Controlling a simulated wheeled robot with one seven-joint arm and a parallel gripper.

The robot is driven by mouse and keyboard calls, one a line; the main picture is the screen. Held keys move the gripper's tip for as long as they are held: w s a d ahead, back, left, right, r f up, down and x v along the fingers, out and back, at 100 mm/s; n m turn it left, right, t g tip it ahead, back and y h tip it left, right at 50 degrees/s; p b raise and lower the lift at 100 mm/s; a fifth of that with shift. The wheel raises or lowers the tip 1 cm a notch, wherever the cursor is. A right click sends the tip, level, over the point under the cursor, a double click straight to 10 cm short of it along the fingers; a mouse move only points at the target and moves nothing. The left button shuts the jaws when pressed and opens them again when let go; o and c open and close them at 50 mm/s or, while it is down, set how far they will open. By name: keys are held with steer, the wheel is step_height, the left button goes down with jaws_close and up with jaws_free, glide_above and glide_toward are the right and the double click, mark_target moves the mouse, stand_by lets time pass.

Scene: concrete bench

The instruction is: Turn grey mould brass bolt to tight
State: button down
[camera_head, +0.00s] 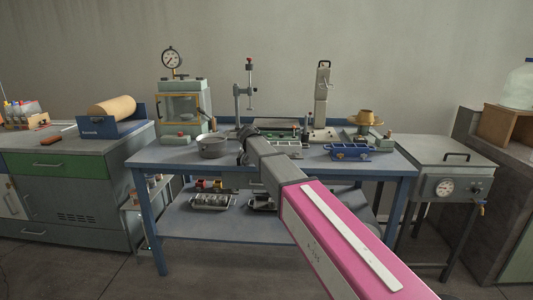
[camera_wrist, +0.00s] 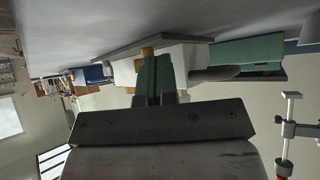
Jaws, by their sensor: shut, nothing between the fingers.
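In the wrist view, which looks upside down, my gripper (camera_wrist: 155,62) has its two green fingers together with nothing between them. A pale grey block (camera_wrist: 185,55), likely the grey mould, is just beyond and partly behind the fingers. A small brass piece (camera_wrist: 147,51), likely the bolt, shows at the fingertips against the block. I cannot tell whether the fingers touch it or how tight it is. In the head view my gripper (camera_head: 244,150) is over the middle of the blue bench (camera_head: 165,155). The mould and bolt are not clearly visible there.
A grey pot (camera_head: 212,146) stands left of my gripper. A blue mould-like box (camera_head: 348,152) and a brass-coloured vessel (camera_head: 366,117) are to the right. A tall grey stand (camera_head: 322,98) and a thin post stand (camera_head: 250,90) rise behind. A green block (camera_wrist: 240,55) is beside the pale block.

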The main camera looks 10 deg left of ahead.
steer(key=shift+d, duration=0.15)
steer(key=shift+s+d, duration=0.2)
steer(key=shift+d, duration=0.45)
steer(key=shift+s, duration=0.1)
